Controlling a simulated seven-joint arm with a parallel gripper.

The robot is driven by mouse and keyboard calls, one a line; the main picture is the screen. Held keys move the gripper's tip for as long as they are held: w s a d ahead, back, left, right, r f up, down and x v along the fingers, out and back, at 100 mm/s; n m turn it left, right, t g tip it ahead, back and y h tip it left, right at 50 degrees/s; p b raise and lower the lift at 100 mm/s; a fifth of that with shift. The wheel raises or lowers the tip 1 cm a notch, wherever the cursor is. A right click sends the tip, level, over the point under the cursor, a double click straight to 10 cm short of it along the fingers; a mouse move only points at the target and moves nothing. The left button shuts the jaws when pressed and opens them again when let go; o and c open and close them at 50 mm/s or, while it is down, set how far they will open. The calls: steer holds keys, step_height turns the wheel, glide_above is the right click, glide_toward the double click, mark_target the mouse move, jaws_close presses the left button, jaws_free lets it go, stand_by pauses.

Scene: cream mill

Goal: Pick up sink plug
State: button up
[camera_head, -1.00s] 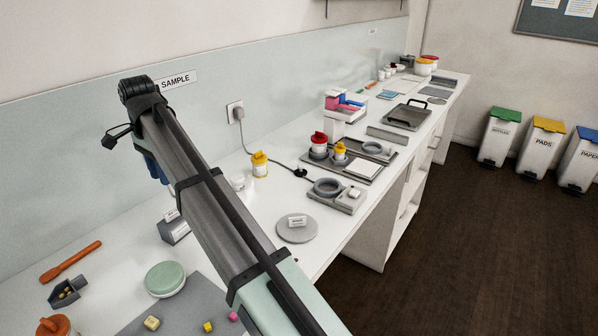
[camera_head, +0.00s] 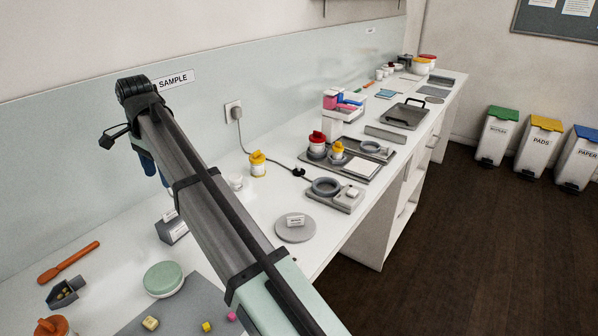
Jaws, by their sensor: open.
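My arm runs from the bottom edge up to the left, over the white worktop. My gripper (camera_head: 156,176) is mostly hidden behind the arm; only blue finger parts show at its left side. Its fingers are open, and I see nothing between them. I cannot make out a sink plug for certain. A small black piece (camera_head: 299,172) lies by the wall cable, and a small white round item (camera_head: 237,182) stands just right of the arm. Neither is clear enough to name, and the arm hides part of the worktop.
A grey disc (camera_head: 295,229) with a label, a yellow-lidded jar (camera_head: 258,164) and a scale-like grey unit (camera_head: 335,194) stand right of the arm. A green-lidded dish (camera_head: 164,279), an orange spatula (camera_head: 68,262) and a grey mat (camera_head: 188,309) lie at front left.

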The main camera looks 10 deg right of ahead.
steer(key=shift+o, duration=0.5)
steer(key=m, duration=0.2)
glide_above(299, 164)
steer(key=shift+f, duration=2.5)
steer(key=f, duration=0.8)
steer(key=shift+w+a, duration=0.1)
steer(key=shift+w, duration=0.25)
steer(key=shift+s+f, duration=0.25)
steer(key=shift+f, duration=0.35)
steer(key=f, duration=0.4)
steer(key=shift+s, duration=0.2)
